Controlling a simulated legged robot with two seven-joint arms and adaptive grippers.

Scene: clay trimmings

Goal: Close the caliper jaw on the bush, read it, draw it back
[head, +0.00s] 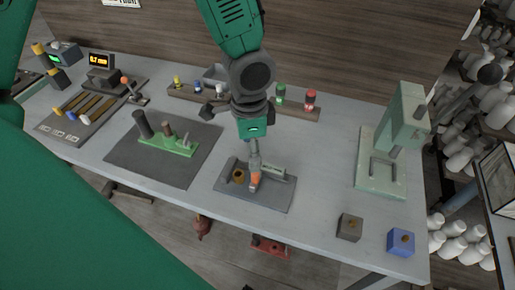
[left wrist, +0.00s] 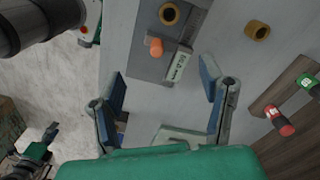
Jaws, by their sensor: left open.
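The caliper (head: 275,172) is a grey bar with a small display, lying on a dark grey mat (head: 225,197) near the table's front. Its orange knob (head: 254,180) also shows in the left wrist view (left wrist: 155,47). A brown ring-shaped bush (head: 238,176) stands on the mat beside the caliper and shows in the left wrist view (left wrist: 170,13). I cannot tell whether a jaw touches it. The display's digits (left wrist: 179,66) are too small to read surely. My left gripper (left wrist: 163,92) is open and empty, held above the table, apart from the knob.
Another ring (left wrist: 257,30) lies on bare table in the left wrist view. A bottle rack (head: 300,112) runs behind the caliper. A pale green press (head: 380,180) stands at right, with a grey block (head: 349,227) and a blue block (head: 400,241) in front. Bare table lies between mat and press.

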